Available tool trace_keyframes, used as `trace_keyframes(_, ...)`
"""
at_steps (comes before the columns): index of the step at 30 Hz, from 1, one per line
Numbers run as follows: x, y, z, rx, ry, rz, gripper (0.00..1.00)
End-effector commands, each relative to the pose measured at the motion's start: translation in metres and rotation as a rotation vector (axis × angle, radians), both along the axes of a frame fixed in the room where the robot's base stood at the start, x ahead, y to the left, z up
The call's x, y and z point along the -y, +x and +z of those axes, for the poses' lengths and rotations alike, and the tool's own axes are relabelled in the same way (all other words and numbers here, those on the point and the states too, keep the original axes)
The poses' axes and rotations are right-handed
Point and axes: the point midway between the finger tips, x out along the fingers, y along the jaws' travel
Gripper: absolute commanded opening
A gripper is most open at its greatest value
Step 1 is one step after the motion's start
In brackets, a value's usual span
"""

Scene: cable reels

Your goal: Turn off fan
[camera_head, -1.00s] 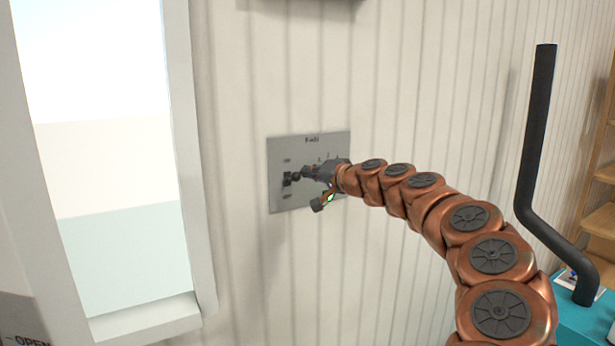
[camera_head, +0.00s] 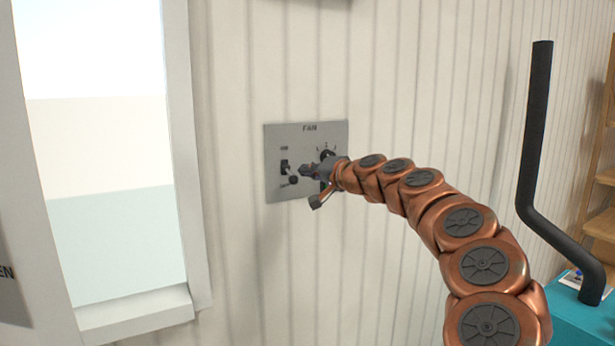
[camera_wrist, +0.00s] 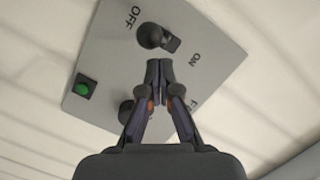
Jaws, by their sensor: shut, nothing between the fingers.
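The grey fan panel (camera_head: 279,190) is on the white wall in the head view, marked FAN at its top. It also shows in the wrist view (camera_wrist: 110,60). Its black toggle switch (camera_head: 293,180) has its ball end low, by the lower label. In the wrist view the toggle's ball end (camera_wrist: 150,36) lies toward OFF, away from ON. My gripper (camera_head: 303,170) is shut and empty just right of the toggle. Its closed fingertips (camera_wrist: 158,68) show just below the toggle in the wrist view; contact is not clear.
A dark rotary knob (camera_head: 327,157) is on the panel's right, partly behind my gripper. A green button (camera_wrist: 83,88) is near a panel corner. A white window frame (camera_head: 185,150) stands left. A black bent pipe (camera_head: 533,150) rises from a teal box (camera_head: 570,318) at right.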

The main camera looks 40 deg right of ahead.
Motion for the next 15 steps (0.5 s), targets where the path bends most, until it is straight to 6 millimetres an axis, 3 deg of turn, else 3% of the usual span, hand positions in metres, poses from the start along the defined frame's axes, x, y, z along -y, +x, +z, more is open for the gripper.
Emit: trace_keyframes(15, 0.013, -0.007, 0.011, 0.003, -0.001, -0.001, 0.00)
